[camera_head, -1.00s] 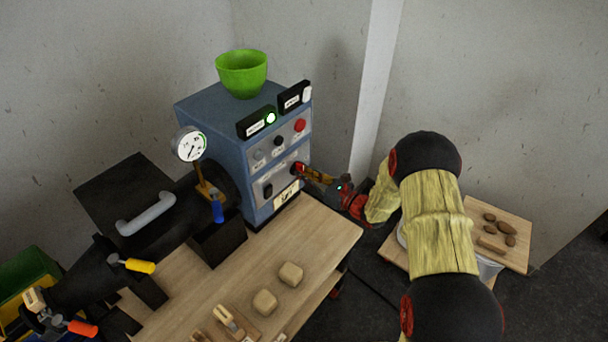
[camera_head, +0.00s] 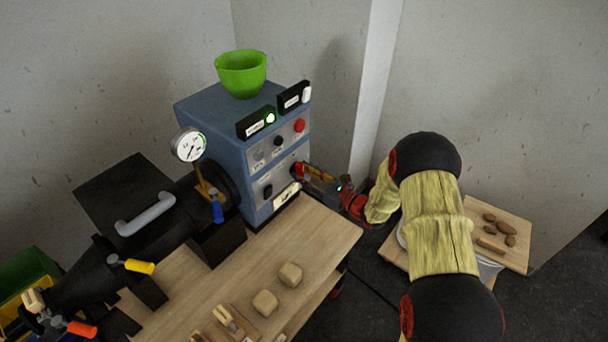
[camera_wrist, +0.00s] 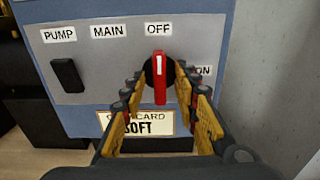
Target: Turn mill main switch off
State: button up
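The mill main switch is a red handle with a white stripe on a round black base (camera_wrist: 160,80), on the grey panel of the blue control cabinet (camera_wrist: 80,20). In the wrist view the handle stands upright, in line with the OFF label (camera_wrist: 158,28); the ON label (camera_wrist: 202,71) is partly hidden by a finger. My gripper (camera_wrist: 159,76) is open, with one yellow-padded finger on each side of the handle and visible gaps between. In the head view my gripper (camera_head: 309,173) is at the switch (camera_head: 298,170) on the cabinet (camera_head: 228,160).
A black PUMP switch (camera_wrist: 68,75) sits left on the same panel. Above are a red button (camera_head: 299,125) and a lit green lamp (camera_head: 270,118). A green bowl (camera_head: 241,72) stands on the cabinet. The wooden table (camera_head: 320,235) lies below; a wall is close on the right.

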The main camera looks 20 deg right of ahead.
jog(key=v, duration=1.2)
dwell(0.3)
